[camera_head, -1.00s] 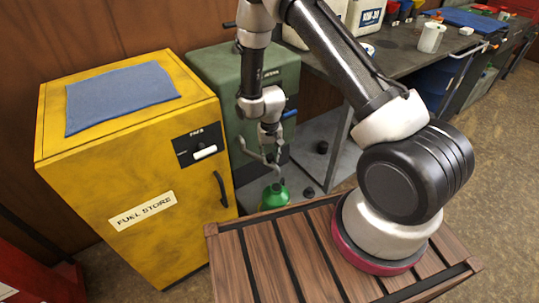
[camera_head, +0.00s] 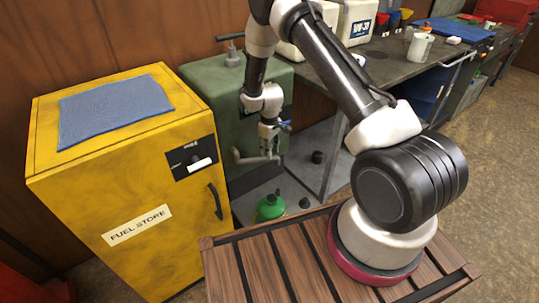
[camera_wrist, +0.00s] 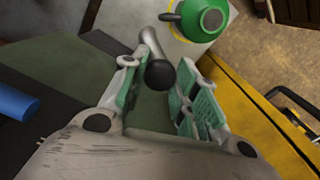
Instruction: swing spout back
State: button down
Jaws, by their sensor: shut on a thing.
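The grey bent spout (camera_head: 243,157) sticks out from the front of the green tank (camera_head: 217,93) and points left. In the wrist view the spout (camera_wrist: 149,40) is a grey pipe with a dark rounded part between my finger pads. My gripper (camera_head: 268,151) is at the spout in front of the tank. The wrist view shows its green-padded fingers (camera_wrist: 155,88) on either side of the pipe, shut on it; the exact contact is partly hidden. A green can (camera_head: 270,208) stands below, apart from the spout; it also shows in the wrist view (camera_wrist: 205,20).
A yellow fuel cabinet (camera_head: 120,200) with a blue cloth (camera_head: 115,107) stands close on the left. A blue handle (camera_head: 285,126) is beside my gripper. A workbench (camera_head: 400,55) is behind right. A small dark object (camera_head: 305,203) lies beside the can.

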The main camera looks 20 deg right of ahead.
jog(key=shift+w+d+n, duration=0.1)
jog(key=shift+w+n, duration=1.1)
jog(key=shift+w, duration=0.2)
jog(key=c, duration=1.1)
grip_release()
jog(key=shift+o, duration=0.2)
notch_tip(320, 180, up, 12)
